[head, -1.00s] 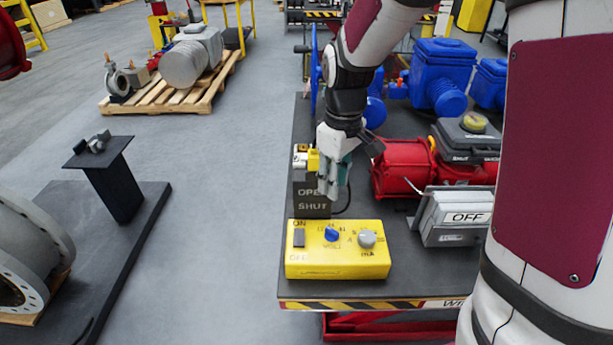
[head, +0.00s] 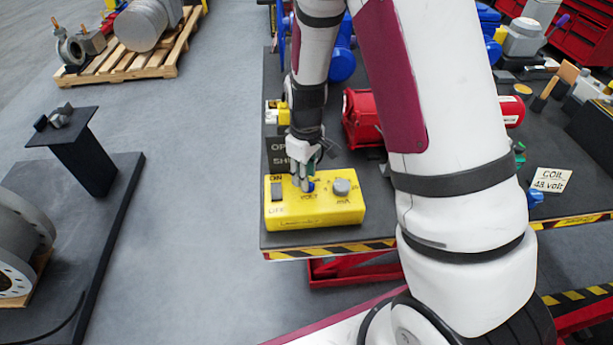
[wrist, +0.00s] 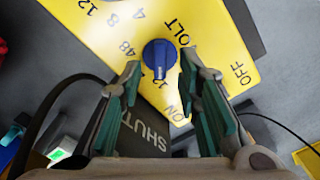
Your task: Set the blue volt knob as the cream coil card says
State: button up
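The blue volt knob (wrist: 160,54) is on the yellow box (head: 330,214); in the head view it (head: 308,187) is partly hidden by my gripper (head: 303,182). In the wrist view my gripper (wrist: 160,64) is open, its fingertips on either side of the knob's lower part with gaps. A white mark on the knob points down, toward my gripper. The cream coil card (head: 551,180) on the table at the right reads "COIL 48 volt".
A grey knob (head: 342,187) and an ON/OFF switch (head: 276,190) share the yellow box. A dark OPEN/SHUT block (head: 280,155) stands just behind it. A red cylinder (head: 362,118) lies farther back. My arm covers much of the table's middle.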

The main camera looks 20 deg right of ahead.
jog(key=shift+f, duration=0.7)
jog(key=shift+c, duration=0.6)
grip_shut()
